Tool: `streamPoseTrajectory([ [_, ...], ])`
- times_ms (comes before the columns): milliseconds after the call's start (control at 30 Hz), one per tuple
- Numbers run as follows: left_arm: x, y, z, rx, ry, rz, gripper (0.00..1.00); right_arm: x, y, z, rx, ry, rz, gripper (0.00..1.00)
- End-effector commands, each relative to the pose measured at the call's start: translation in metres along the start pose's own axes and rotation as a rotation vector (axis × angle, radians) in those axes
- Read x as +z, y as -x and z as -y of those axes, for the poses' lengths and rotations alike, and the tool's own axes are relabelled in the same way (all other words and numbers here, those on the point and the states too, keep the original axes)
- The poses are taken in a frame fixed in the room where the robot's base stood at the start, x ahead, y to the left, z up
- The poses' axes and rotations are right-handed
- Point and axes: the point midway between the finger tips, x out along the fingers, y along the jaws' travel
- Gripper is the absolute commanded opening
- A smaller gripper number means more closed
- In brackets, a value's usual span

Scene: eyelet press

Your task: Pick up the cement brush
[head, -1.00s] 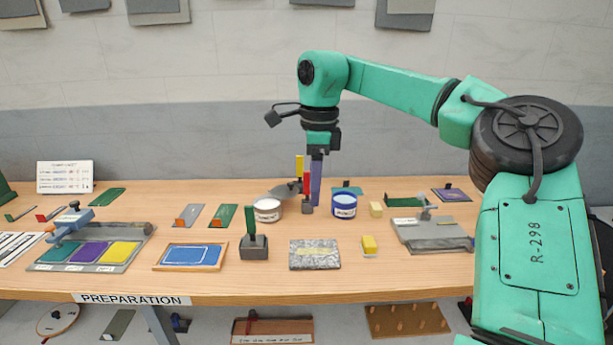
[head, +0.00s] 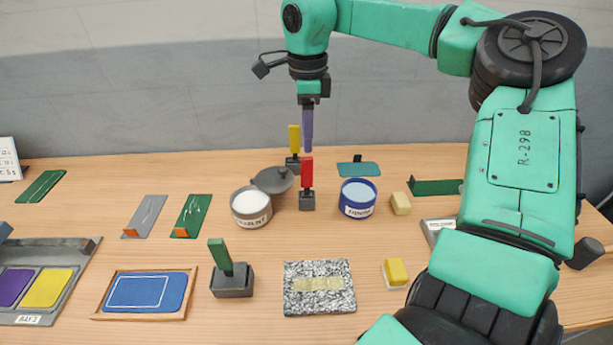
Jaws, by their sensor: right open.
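Three upright brushes stand in dark square holders: a red-handled brush (head: 307,172), a yellow-handled brush (head: 294,139) behind it, and a green-handled brush (head: 220,257) at front left. I cannot tell from any label which is the cement brush. My right gripper (head: 308,148) points down, seen edge-on as one purple finger, with its tip just above the red handle's top in the picture. It is open and holds nothing that I can see. Its depth relative to the red brush is unclear. My left gripper is out of view.
A white pot (head: 251,210) with a grey lid (head: 272,180) beside it stands left of the red brush. A blue pot (head: 358,198) stands right. A speckled slab (head: 319,301) and blue framed pad (head: 147,305) lie in front. My right arm covers the right side.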

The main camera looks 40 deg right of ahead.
Motion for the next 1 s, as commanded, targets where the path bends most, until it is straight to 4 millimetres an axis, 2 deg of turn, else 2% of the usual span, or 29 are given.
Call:
streamPoseTrajectory([
  [100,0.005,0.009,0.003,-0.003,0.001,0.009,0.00,0.000,-0.024,0.000,0.004,-0.001,-0.001,0.51],
  [200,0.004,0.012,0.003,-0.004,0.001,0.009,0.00,0.000,-0.036,0.000,0.002,0.000,0.000,0.51],
  [367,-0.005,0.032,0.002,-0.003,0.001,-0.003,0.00,0.000,-0.061,0.000,0.007,-0.001,-0.002,0.51],
  [467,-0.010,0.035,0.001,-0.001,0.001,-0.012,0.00,0.000,-0.081,0.001,0.003,-0.001,-0.002,0.51],
  [567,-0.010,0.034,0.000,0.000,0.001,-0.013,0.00,0.000,-0.088,0.001,0.000,-0.002,0.000,0.51],
  [700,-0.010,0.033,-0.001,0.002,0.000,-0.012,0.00,0.000,-0.089,0.001,-0.001,-0.002,0.000,0.51],
  [733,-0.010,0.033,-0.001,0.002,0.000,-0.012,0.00,0.000,-0.089,0.001,-0.001,-0.002,0.000,0.44],
  [833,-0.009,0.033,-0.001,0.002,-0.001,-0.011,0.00,0.000,-0.088,0.001,-0.001,-0.002,0.000,0.05],
  [867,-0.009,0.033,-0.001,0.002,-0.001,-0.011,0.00,0.000,-0.088,0.001,-0.001,-0.002,0.000,0.00],
  [1000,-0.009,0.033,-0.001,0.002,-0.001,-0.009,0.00,0.000,-0.088,0.001,-0.001,-0.002,0.000,0.00],
])
